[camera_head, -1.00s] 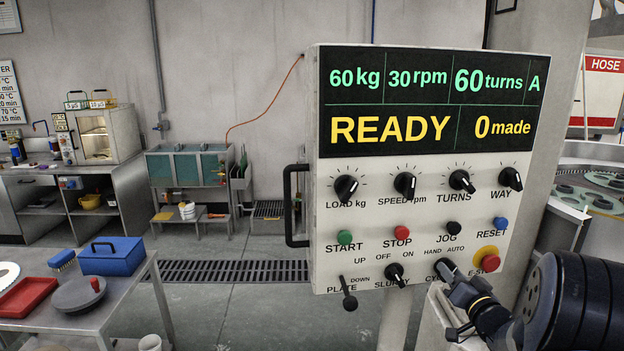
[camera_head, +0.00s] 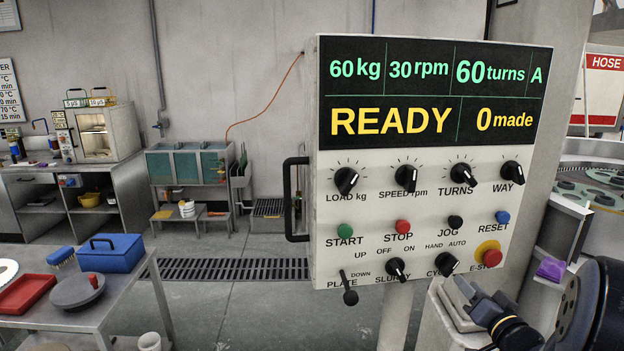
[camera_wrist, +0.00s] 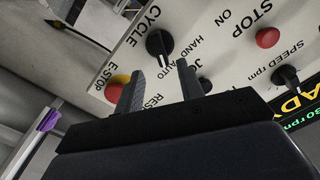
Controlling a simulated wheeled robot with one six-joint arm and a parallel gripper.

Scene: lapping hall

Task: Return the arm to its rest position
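My gripper (camera_head: 474,292) is at the lower right of the head view, below and in front of the control panel (camera_head: 328,262). In the wrist view its two fingers (camera_wrist: 158,86) stand apart with nothing between them. The CYCLE knob (camera_wrist: 160,45) shows beyond the fingertips, apart from them, its pointer toward HAND/AUTO lettering. The same CYCLE knob (camera_head: 446,263) shows just above my gripper in the head view. The red E-STOP button (camera_head: 492,256) is to its right. The display (camera_head: 430,95) reads READY, 0 made, 60 kg, 30 rpm, 60 turns.
A steel table (camera_head: 130,290) at the left holds a blue box (camera_head: 118,254), a red tray (camera_head: 24,296) and a grey disc (camera_head: 80,293). A purple object (camera_head: 550,269) is close to my arm at the right. The floor left of the panel is open.

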